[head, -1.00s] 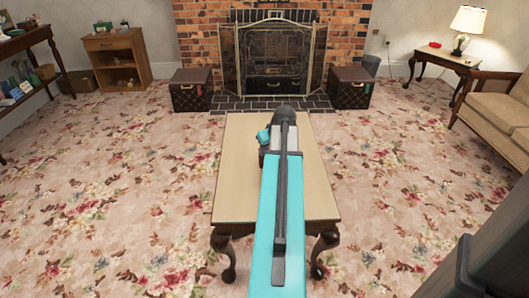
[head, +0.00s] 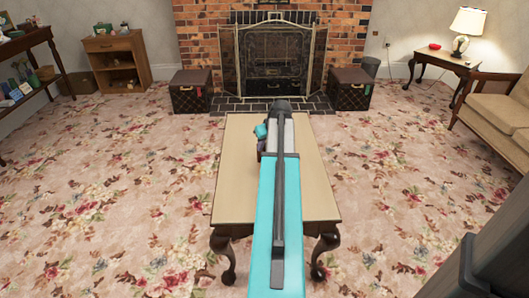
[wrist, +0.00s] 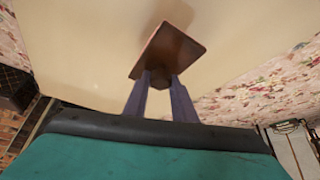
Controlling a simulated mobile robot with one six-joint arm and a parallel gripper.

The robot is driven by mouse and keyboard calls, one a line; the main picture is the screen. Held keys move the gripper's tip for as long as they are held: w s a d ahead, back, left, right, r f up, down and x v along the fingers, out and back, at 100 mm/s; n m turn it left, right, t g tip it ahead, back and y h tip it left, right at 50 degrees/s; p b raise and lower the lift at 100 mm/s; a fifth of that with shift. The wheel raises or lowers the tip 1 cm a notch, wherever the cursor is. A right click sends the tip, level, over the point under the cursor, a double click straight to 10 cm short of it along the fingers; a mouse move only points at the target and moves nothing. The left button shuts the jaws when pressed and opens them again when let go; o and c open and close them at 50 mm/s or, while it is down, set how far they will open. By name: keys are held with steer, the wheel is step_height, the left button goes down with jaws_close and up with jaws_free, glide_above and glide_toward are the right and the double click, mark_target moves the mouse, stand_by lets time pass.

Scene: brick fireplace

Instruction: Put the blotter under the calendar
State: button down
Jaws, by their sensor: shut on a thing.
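My gripper (wrist: 160,80) is shut on a brown wooden piece with a flat, square-edged plate, which I take to be the blotter (wrist: 172,45). In the wrist view the plate is tilted in the picture over the pale tabletop; I cannot tell whether it touches it. I cannot pick out a calendar in any view.
The pale-topped table (head: 240,180) has a bare left side and front right. A dark side table (head: 25,95) at the left holds several small items. Behind are a low wooden cabinet (head: 118,62), two dark trunks (head: 190,92) and the fireplace (head: 273,62).

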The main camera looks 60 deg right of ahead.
steer(key=shift+f+b, duration=0.6)
steer(key=shift+f, duration=1.2)
steer(key=shift+f, duration=0.1)
steer(key=c, duration=1.5)
jaws_free()
steer(key=shift+o, duration=0.2)
steer(key=p+v, duration=0.2)
steer(key=v, duration=1)
steer(key=shift+p, duration=0.35)
steer(key=shift+d, duration=0.1)
